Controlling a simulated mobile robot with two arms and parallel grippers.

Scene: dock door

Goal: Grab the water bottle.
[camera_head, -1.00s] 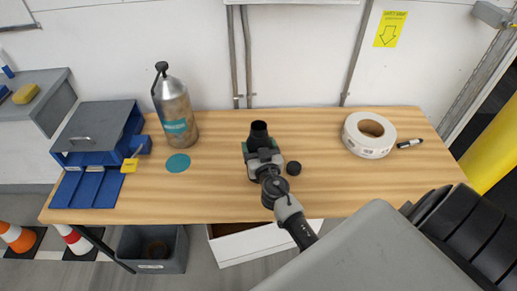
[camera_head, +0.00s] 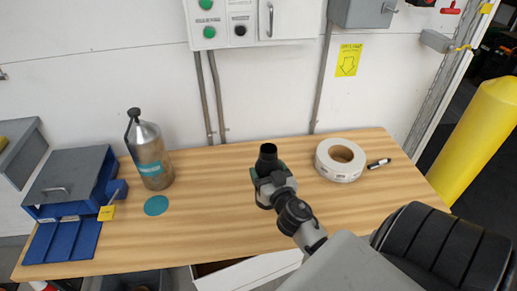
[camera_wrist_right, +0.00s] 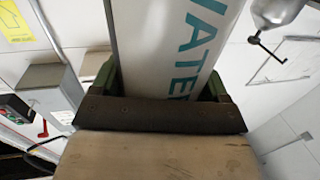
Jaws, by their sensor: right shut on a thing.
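My right gripper (camera_head: 268,186) is over the middle of the table and is shut on the water bottle. In the head view, the bottle's dark neck and top (camera_head: 267,153) stick up above the jaws, and its lower part is hidden behind the gripper. In the right wrist view, the pale bottle body (camera_wrist_right: 180,40) with teal "WATER" lettering stands between the green-edged fingers (camera_wrist_right: 160,95). I cannot tell whether its base touches the table. My left gripper is not in view.
The wooden table (camera_head: 230,215) carries a metal bottle with a teal label (camera_head: 150,160), a teal disc (camera_head: 156,205), a blue-grey box (camera_head: 70,185), a white tape roll (camera_head: 340,160) and a marker (camera_head: 378,164). A yellow post (camera_head: 480,140) stands at right. A control box (camera_head: 250,22) hangs above.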

